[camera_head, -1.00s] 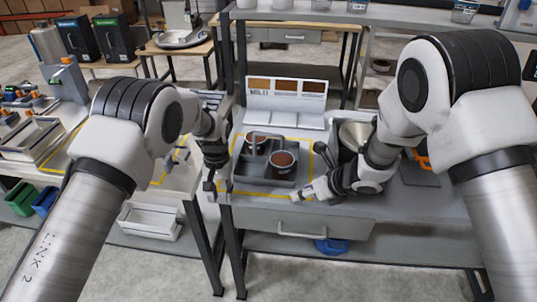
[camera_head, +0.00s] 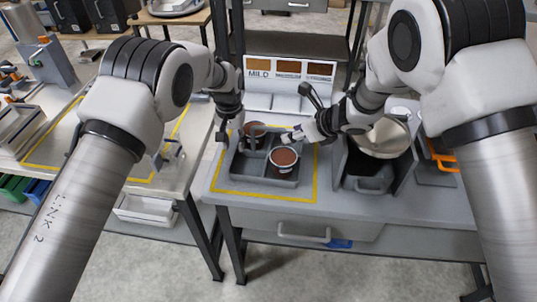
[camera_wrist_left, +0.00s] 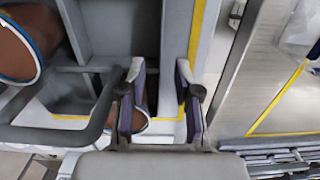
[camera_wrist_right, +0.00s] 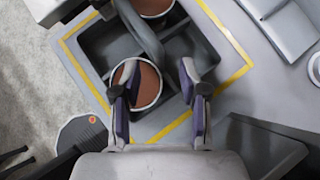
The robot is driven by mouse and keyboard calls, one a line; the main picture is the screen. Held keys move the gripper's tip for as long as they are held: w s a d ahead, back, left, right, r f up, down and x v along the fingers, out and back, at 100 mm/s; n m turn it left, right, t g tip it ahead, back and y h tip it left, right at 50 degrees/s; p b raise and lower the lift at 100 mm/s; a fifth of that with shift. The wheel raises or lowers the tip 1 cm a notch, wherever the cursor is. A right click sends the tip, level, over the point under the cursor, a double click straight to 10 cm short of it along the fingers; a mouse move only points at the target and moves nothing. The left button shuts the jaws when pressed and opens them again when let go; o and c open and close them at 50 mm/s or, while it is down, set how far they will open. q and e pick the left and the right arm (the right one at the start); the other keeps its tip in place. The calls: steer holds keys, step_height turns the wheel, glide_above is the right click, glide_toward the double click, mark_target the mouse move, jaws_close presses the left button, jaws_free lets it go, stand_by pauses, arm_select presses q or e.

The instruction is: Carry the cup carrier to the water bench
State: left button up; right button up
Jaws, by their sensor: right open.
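The dark grey cup carrier (camera_head: 232,172) stands on the middle bench inside a yellow outline. Two cups with brown contents sit in its compartments: a front cup (camera_head: 283,160) and a back cup (camera_head: 254,130). A curved grey handle (camera_wrist_right: 140,32) rises over it in the right wrist view. My left gripper (camera_head: 229,138) is at the carrier's left side; in the left wrist view its open fingers (camera_wrist_left: 158,100) seem to straddle the carrier's wall. My right gripper (camera_head: 291,136) is at the carrier's right side; its fingers (camera_wrist_right: 158,88) are spread above the carrier's edge and a cup.
A metal bowl (camera_head: 381,136) in a grey holder stands right of the carrier. A panel marked MILD (camera_head: 288,70) stands behind. Another bench (camera_head: 165,165) with a yellow outline is at the left, across a narrow gap.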

mark_target(235, 153)
arm_select(q)
steer(key=f, duration=0.4)
steer(key=shift+s, duration=0.35)
steer(key=shift+s+f, duration=0.15)
steer(key=shift+w+a+f, duration=0.15)
steer(key=shift+w+f, duration=0.4)
steer(key=shift+w, duration=0.1)
arm_select(e)
steer(key=x, duration=0.5)
steer(key=shift+w+a+f, duration=0.1)
steer(key=shift+w, duration=0.05)
arm_select(q)
steer(key=shift+s+r, duration=0.2)
steer(key=shift+r, duration=0.05)
jaws_close()
arm_select(e)
steer(key=shift+r, duration=0.2)
steer(key=c, duration=0.8)
arm_select(q)
steer(key=shift+r, duration=0.1)
arm_select(e)
steer(key=shift+s, duration=0.3)
jaws_close()
steer(key=shift+w, duration=0.1)
